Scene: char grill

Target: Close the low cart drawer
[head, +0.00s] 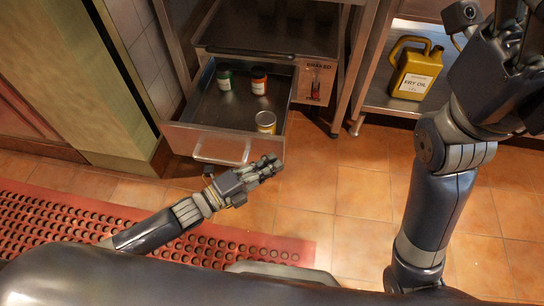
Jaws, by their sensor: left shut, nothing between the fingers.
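The low cart drawer (186,139) is pulled out toward me in the head view, with a pale bar handle (221,162) on its front. My left gripper (272,164) is shut and empty, just in front of the drawer's right front corner. I cannot tell whether it touches the drawer. My right arm rises at the right, and its gripper (525,50) is only partly in frame, its fingers unclear.
A metal shelf (376,97) at the right holds a yellow fry oil jug (415,72). A red perforated mat (60,222) covers the floor at the left. A wooden panel (70,75) stands left of the cart. The tiled floor (340,200) between my arms is clear.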

